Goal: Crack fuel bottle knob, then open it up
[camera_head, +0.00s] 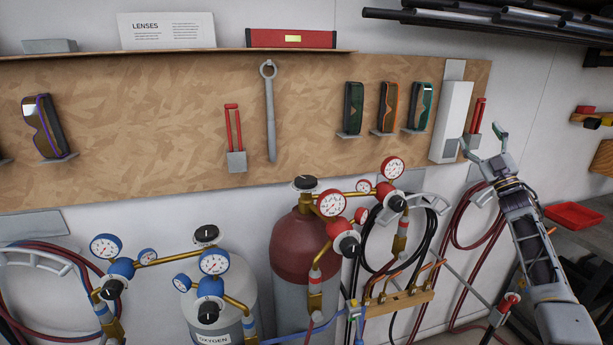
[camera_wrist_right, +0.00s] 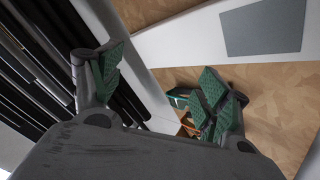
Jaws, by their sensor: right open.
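The fuel bottle (camera_head: 297,240), with a maroon upper part and grey lower part, stands against the wall at centre in the head view. Its black valve knob (camera_head: 305,183) sits on top, clear of any gripper. A brass regulator with red-rimmed gauges (camera_head: 331,203) extends to its right. My right gripper (camera_head: 482,140) is open and empty, raised in front of the board's right end, well right of and above the knob. In the right wrist view its green-padded fingers (camera_wrist_right: 160,85) are spread with nothing between them. My left gripper is not in view.
A white oxygen bottle (camera_head: 205,312) with blue gauges stands left of the fuel bottle. A wrench (camera_head: 269,112) and goggles (camera_head: 354,108) hang on the board (camera_head: 180,110). A white box (camera_head: 451,121) is close beside my right gripper. Hoses (camera_head: 470,225) hang at right; dark pipes (camera_head: 500,20) jut out above.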

